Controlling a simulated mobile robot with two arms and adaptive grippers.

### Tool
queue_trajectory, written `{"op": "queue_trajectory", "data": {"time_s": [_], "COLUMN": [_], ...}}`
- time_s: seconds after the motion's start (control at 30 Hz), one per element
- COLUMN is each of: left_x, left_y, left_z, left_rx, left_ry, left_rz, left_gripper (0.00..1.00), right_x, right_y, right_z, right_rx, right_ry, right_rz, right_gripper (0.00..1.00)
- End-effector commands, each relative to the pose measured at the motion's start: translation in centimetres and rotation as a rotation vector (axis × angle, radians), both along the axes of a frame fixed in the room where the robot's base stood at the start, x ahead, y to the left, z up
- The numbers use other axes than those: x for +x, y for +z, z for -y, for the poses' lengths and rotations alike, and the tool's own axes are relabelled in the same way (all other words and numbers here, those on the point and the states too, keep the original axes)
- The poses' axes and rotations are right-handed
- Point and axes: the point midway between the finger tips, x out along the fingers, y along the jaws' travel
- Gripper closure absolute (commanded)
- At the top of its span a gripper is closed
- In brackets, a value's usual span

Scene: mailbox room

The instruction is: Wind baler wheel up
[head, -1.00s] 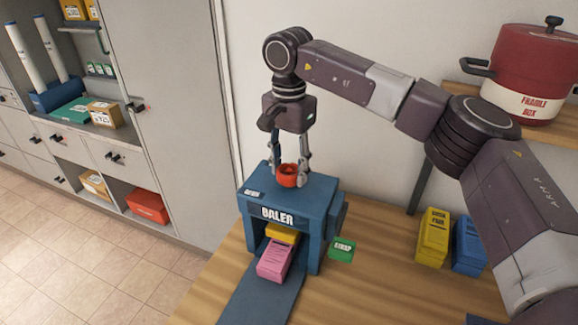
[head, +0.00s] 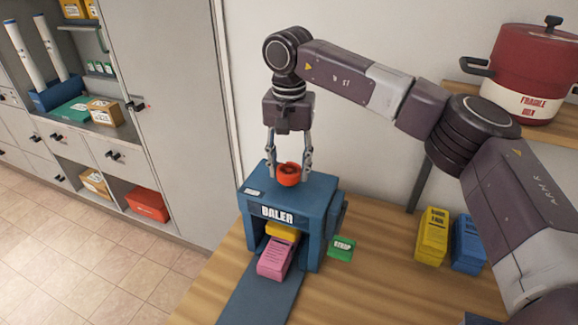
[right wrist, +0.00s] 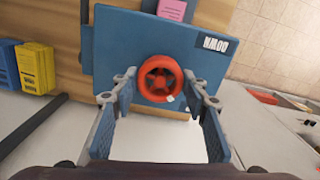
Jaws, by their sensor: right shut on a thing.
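The blue baler (head: 318,228) stands on the wooden table, with its label facing front. Its red-orange wheel (head: 289,175) sits on top, and in the right wrist view the spoked wheel (right wrist: 160,79) has a small white mark at its lower right rim. My right gripper (head: 288,179) points down from above, its fingers on either side of the wheel, and is shut on it. My left gripper is out of view.
A green strap box (head: 341,249) sits right of the baler. Yellow (head: 432,237) and blue (head: 468,246) boxes stand farther right. A red pot (head: 530,75) rests on a shelf at upper right. Grey cabinets (head: 165,90) stand at left.

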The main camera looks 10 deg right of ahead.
Motion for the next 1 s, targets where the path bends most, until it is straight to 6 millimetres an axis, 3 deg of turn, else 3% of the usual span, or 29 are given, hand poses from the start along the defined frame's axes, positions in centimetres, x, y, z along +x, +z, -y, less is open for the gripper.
{"op": "queue_trajectory", "data": {"time_s": [0.2,0.23,0.4,0.77,1.0], "left_x": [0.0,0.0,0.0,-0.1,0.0], "left_y": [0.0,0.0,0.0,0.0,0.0], "left_z": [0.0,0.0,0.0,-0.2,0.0], "left_rx": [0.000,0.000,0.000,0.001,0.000], "left_ry": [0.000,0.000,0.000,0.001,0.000], "left_rz": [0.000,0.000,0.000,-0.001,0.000], "left_gripper": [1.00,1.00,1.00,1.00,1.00], "right_x": [0.2,0.2,0.1,0.1,0.1], "right_y": [0.3,0.3,0.2,0.8,5.3], "right_z": [0.0,0.0,0.0,0.0,-0.1], "right_rx": [0.002,0.002,0.001,0.001,0.002], "right_ry": [0.001,0.001,0.001,0.000,0.000], "right_rz": [0.008,0.008,0.005,0.004,0.006], "right_gripper": [0.83,0.58,0.41,0.41,0.41]}}
